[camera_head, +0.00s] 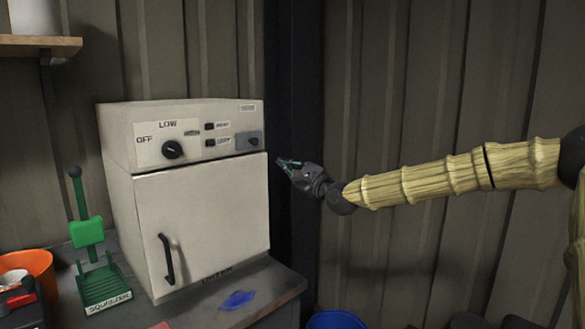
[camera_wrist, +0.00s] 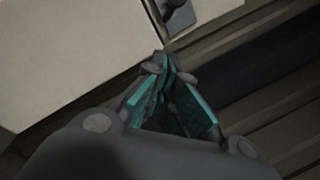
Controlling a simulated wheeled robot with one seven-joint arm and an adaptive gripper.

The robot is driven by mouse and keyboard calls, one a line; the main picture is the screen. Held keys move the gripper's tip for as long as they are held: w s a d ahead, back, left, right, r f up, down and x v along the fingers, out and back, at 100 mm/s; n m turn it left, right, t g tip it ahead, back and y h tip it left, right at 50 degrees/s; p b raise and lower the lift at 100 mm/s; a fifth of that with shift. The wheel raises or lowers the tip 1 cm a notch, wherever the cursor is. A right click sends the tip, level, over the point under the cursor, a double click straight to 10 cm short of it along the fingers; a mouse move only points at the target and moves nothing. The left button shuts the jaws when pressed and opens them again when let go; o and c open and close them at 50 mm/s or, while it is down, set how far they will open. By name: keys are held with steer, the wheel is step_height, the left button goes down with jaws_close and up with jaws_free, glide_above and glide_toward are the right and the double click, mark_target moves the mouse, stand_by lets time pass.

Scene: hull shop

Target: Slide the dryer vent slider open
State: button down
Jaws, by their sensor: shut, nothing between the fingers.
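The dryer (camera_head: 205,215) is a beige cabinet standing on a bench, with a shut door and a control panel above it. At the panel's right end is a dark grey plate with a small knob, which looks like the vent slider (camera_head: 249,141); part of it shows at the top of the wrist view (camera_wrist: 178,14). Its small label cannot be read. My gripper (camera_head: 283,162) is shut and empty, its teal-padded fingers together (camera_wrist: 165,66). It is just right of the dryer's front right edge, slightly below the slider, and appears apart from it.
The panel has a black dial (camera_head: 173,150) and two small dark switches (camera_head: 210,135). The door has a black handle (camera_head: 167,259). Left are a green squeezer (camera_head: 87,232) and an orange container (camera_head: 30,268). A blue flat piece (camera_head: 237,299) lies on the bench (camera_head: 275,288). Bare wall is behind my arm.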

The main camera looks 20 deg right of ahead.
mark_target(258, 146)
steer(key=w+a+r+p, duration=0.1)
steer(key=w+a, duration=0.1)
steer(key=w+a+r+p, duration=0.1)
steer(key=w+a+r, duration=0.1)
steer(key=shift+w+a+r+p, duration=0.1)
steer(key=shift+w+r+p, duration=0.15)
steer(key=shift+r+p, duration=0.05)
steer(key=shift+w+a, duration=0.1)
stand_by(0.4)
step_height(258, 146, up, 6)
steer(key=shift+f, duration=0.2)
steer(key=shift+r, duration=0.35)
steer(key=shift+f, duration=0.15)
